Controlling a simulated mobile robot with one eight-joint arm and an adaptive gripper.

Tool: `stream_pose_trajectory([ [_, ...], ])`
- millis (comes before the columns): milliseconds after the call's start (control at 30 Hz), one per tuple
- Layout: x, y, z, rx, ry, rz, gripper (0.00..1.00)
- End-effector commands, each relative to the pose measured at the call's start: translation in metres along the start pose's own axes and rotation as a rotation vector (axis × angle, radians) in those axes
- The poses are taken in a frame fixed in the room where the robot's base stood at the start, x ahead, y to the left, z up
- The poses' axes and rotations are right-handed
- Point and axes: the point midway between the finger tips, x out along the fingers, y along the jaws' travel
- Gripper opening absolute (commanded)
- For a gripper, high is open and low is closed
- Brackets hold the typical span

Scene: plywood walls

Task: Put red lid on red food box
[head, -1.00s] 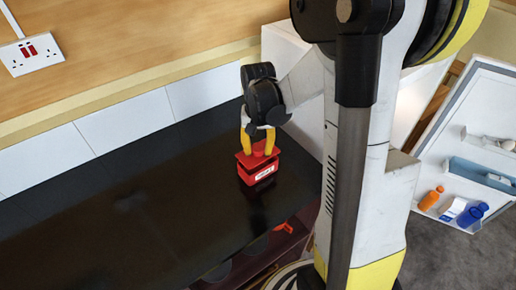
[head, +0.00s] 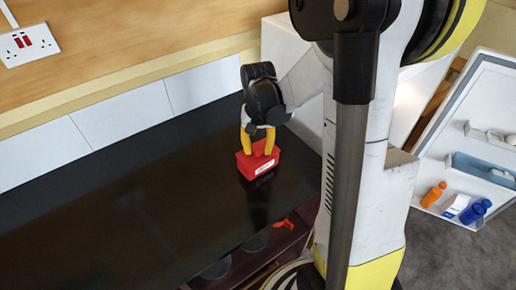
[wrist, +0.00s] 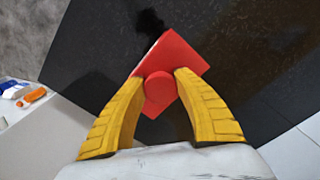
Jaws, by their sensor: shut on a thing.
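The red food box (head: 258,170) stands on the black countertop, with a white label on its front. The red lid (wrist: 178,57) is a flat red square with a round knob in the wrist view. It lies on top of the box in the head view, with no gap visible between them. My gripper (head: 258,149) points down with its yellow fingers on either side of the knob, shut on the lid. In the wrist view my gripper (wrist: 160,79) has one finger at each side of the knob. The lid hides the box from above.
The black countertop (head: 110,220) is clear to the left of the box. White tiles (head: 125,115) and a wooden wall with a socket (head: 28,44) run behind it. An open door with shelves (head: 470,140) holds an orange bottle (head: 433,195) and a blue bottle (head: 474,212) at right.

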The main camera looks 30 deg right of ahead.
Motion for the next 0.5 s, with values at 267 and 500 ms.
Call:
stream_pose_trajectory([
  [267, 0.0014, 0.0, 0.0, 0.0, 0.0, 0.0, 0.13],
  [500, 0.0039, 0.0, 0.0, 0.0, 0.0, 0.0, 0.13],
])
